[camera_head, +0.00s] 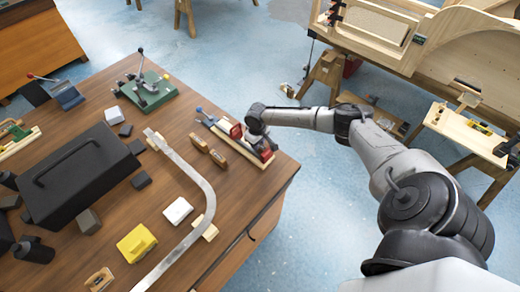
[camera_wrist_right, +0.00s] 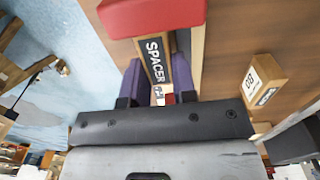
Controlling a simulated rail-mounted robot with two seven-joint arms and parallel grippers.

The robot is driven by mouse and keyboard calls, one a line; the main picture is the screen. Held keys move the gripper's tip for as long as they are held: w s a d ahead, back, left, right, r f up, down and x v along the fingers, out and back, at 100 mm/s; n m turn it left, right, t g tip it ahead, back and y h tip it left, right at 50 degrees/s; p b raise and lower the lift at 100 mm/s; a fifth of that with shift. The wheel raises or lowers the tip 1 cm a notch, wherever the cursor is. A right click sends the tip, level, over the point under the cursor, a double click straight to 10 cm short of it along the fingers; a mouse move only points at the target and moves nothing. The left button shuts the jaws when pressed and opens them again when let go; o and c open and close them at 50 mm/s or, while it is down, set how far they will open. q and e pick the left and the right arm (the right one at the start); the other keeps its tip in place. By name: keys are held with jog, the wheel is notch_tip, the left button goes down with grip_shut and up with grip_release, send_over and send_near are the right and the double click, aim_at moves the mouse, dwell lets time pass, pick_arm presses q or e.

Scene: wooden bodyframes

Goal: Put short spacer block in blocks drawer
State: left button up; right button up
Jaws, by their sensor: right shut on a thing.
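My right gripper (camera_head: 256,132) is at the right edge of the wooden workbench, beside a wooden fixture (camera_head: 266,154) with red pads. In the right wrist view, my right gripper (camera_wrist_right: 155,76) is shut on a wooden block with a dark "SPACER" label (camera_wrist_right: 155,60), the spacer block. The block lies between the purple-grey fingers, close to a red pad (camera_wrist_right: 150,16). In the head view the block is hidden by the gripper and fixture. The bench's right side shows a shut front panel (camera_head: 262,221); I cannot tell whether it is the blocks drawer. My left gripper is not in view.
Two small wooden blocks (camera_head: 217,157) lie left of the fixture; one labelled block (camera_wrist_right: 264,80) shows in the wrist view. A bent metal strip (camera_head: 190,178), a black case (camera_head: 80,172) and a yellow block (camera_head: 136,243) crowd the bench (camera_head: 115,210).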

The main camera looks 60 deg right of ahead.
jog(key=shift+c, duration=1.4)
grip_shut()
jog(key=shift+r+p, duration=0.1)
jog(key=shift+p, duration=0.3)
jog(key=shift+w+d, duration=0.1)
jog(key=shift+w, duration=0.05)
jog(key=shift+w+d+b, duration=0.25)
jog(key=shift+w+b, duration=0.05)
jog(key=shift+w, duration=0.1)
